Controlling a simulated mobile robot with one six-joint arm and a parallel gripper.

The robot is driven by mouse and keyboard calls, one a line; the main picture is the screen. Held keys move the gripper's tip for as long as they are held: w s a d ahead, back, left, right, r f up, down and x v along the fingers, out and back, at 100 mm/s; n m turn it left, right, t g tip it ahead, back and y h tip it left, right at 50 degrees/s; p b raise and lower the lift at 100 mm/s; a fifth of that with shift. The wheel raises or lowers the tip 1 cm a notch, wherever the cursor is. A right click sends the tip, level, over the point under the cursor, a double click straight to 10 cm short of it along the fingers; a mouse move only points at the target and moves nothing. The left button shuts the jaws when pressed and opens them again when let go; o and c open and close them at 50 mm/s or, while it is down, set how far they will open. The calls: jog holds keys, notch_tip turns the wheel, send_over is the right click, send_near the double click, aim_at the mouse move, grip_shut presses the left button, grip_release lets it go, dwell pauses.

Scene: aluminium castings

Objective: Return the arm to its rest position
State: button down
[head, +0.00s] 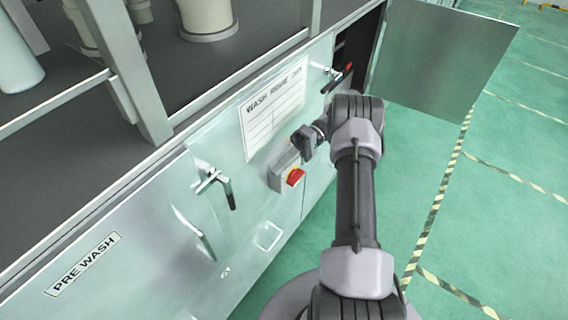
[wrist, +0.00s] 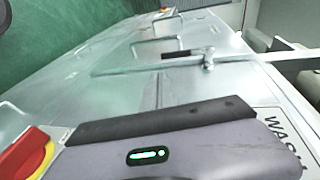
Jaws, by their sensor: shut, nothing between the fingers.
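My arm (head: 355,200) reaches up from the bottom of the head view and bends left at its top. Its wrist end (head: 308,140) is close to the cabinet front, just above a grey switch box and below the sign's right end. In the wrist view my gripper (wrist: 155,122) fills the lower middle as a grey body with a green light and a dark front edge. It is shut with nothing in it. Its fingertips are hard to make out in the head view.
A grey box with a red and yellow switch (head: 295,177) is beside the wrist. Black-gripped door handles (head: 228,190) stick out from the cabinet front (head: 150,270). A cabinet door (head: 440,60) stands open at the upper right. Green floor (head: 500,210) is clear on the right.

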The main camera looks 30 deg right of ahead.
jog(key=s+a+r+m+h+b, duration=0.1)
jog(key=s+a+r+h+b, duration=0.2)
jog(key=a+h+b, duration=0.25)
jog(key=s+a+r+h+b, duration=0.2)
jog(key=a+r+h+b, duration=0.15)
jog(key=a+b, duration=0.3)
jog(key=s+a+f+m+t+h+b, duration=0.2)
jog(key=s+a+f+t+b, duration=0.1)
jog(key=s+t+b, duration=0.1)
jog(key=s+a+f+m+t+h+b, duration=0.2)
jog(key=s+b, duration=0.4)
jog(key=s, duration=0.3)
notch_tip(320, 180, down, 2)
jog(key=shift+a+f+m+t, duration=0.25)
jog(key=shift+a+m+t, duration=0.55)
jog(key=shift+a+t, duration=0.25)
jog(key=shift+d, duration=0.1)
